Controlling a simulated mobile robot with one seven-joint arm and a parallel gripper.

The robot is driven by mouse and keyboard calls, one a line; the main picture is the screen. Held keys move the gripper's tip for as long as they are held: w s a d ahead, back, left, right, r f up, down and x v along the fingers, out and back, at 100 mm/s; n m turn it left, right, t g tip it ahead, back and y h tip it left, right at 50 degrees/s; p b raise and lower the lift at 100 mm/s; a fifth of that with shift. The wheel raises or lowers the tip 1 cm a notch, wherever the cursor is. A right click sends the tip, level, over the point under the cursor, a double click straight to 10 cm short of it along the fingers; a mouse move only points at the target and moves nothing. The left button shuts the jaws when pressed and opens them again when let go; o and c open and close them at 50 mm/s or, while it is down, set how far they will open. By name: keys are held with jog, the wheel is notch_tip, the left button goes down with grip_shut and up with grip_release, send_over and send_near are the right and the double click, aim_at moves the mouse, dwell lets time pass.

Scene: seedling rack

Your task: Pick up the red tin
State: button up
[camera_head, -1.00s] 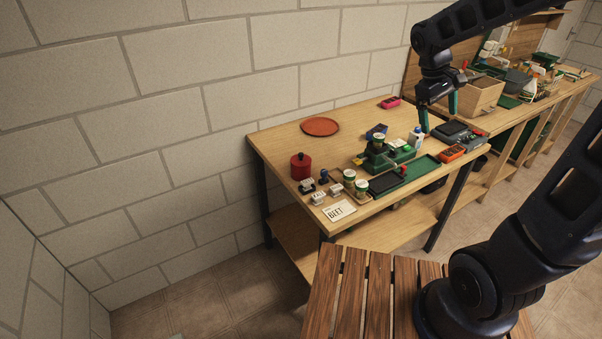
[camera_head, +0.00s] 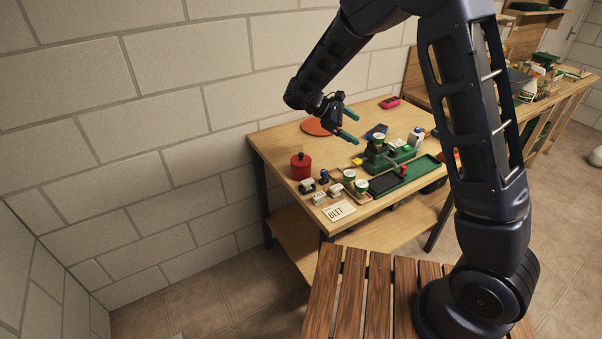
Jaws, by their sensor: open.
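The red tin (camera_head: 301,167) stands upright near the left end of the wooden table (camera_head: 284,142). It is a round red can with a dark knob on its lid. My gripper (camera_head: 354,126) is open, with its green-tipped fingers apart and nothing visible between them. It is above the table, up and to the right of the tin, and apart from it. The gripper is in front of part of the round orange-red plate (camera_head: 315,128).
Small pots (camera_head: 362,185), a card marked BLET (camera_head: 340,211) and small grey items stand in front and right of the tin. A green tray (camera_head: 425,168) and a white bottle (camera_head: 416,137) are farther right. The table's left end is mostly clear.

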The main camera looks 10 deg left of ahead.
aim_at(301, 161)
jog(key=s+a+f+n+t+h, duration=0.1)
jog(key=s+a+f+n+t, duration=0.4)
jog(key=a+f, duration=0.5)
jog(key=s+a+f+n+t+h, duration=0.1)
jog(key=s+a+f+n+t, duration=0.4)
jog(key=a, duration=0.9)
jog(key=shift+m, duration=0.4)
jog(key=x, duration=0.3)
jog(key=f+x, duration=0.1)
jog(key=x, duration=0.7)
jog(key=shift+w+a+f, duration=0.15)
jog(key=shift+w+f, duration=0.1)
jog(key=shift+f, duration=0.05)
jog(key=c, duration=1.6)
